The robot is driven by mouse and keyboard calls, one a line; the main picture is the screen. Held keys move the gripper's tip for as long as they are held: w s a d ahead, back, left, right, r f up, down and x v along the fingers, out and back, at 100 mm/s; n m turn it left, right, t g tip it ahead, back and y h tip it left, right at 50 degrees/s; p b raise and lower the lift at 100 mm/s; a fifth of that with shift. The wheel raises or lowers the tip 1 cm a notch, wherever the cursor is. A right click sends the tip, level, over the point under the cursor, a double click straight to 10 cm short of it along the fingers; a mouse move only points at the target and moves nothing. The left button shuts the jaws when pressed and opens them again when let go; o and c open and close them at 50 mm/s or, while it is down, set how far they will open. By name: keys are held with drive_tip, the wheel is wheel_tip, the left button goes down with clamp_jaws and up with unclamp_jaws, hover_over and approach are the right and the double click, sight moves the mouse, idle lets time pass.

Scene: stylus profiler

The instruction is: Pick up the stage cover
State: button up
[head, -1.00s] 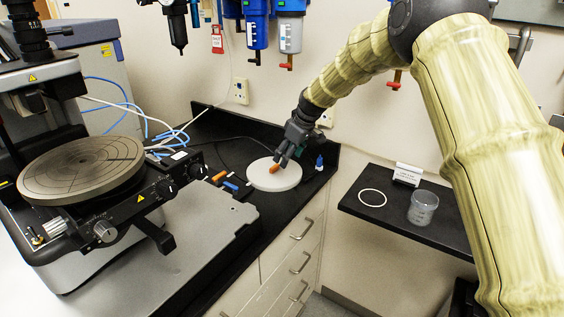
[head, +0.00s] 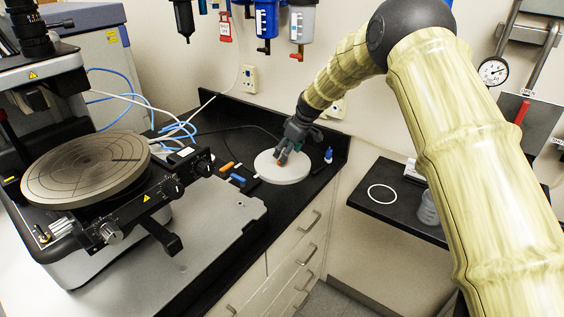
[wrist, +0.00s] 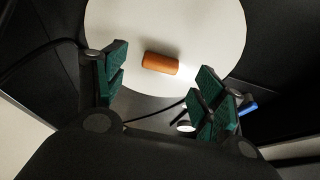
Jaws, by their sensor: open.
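The stage cover (head: 290,176) is a flat, round, off-white disc with a short orange handle on its top. It lies on the black counter. In the wrist view the cover (wrist: 205,28) fills the upper middle, and its orange handle (wrist: 160,63) lies crosswise on it. My gripper (head: 282,158) is over the cover and partly hides the handle in the head view. In the wrist view my gripper (wrist: 160,92) is open, with its green-padded fingers apart and the handle ahead of the gap between them. Nothing is held.
The profiler's round grooved stage (head: 85,168) stands at left. Small orange and blue items (head: 238,178) lie left of the cover, and a small blue bottle (head: 328,155) stands right of it. A lower black shelf at right holds a white ring (head: 382,194) and a clear jar (head: 428,208).

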drive_tip(key=shift+a+f+p, duration=0.1)
drive_tip(key=shift+a+p, duration=0.2)
drive_tip(key=x, duration=0.3)
drive_tip(key=shift+w+f+p, duration=0.1)
drive_tip(key=shift+w+p, duration=0.1)
drive_tip(key=shift+p, duration=0.2)
drive_tip(key=shift+s, duration=0.15)
drive_tip(key=c, duration=1.2)
drive_tip(key=shift+o, duration=0.2)
